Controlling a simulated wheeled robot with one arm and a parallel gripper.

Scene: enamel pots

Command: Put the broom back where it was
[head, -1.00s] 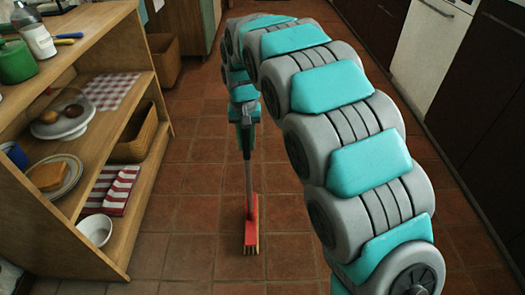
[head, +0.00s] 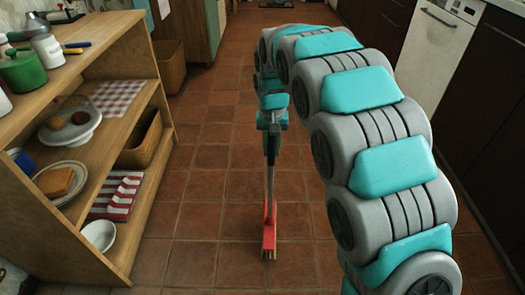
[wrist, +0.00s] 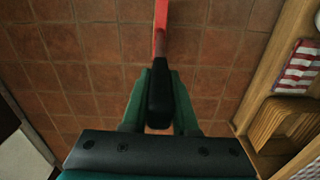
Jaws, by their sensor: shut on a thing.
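The broom has a red head (head: 269,232) with pale bristles and a grey handle (head: 271,185). It hangs upright below my gripper (head: 271,122), with its bristles at or just above the tiled floor; I cannot tell whether they touch. In the wrist view my gripper (wrist: 158,100) is shut on the dark end of the broom's handle, and the red part of the broom (wrist: 161,35) shows beyond it. The broom stands to the right of the wooden shelf unit, apart from it.
The wooden shelf unit (head: 150,225) on the left holds plates, a bowl (head: 99,235), striped cloth (head: 116,196) and a basket (head: 139,142). A wooden bin (head: 169,66) stands behind it. Dark cabinets and a white appliance (head: 427,50) line the right. The tiled floor between is clear.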

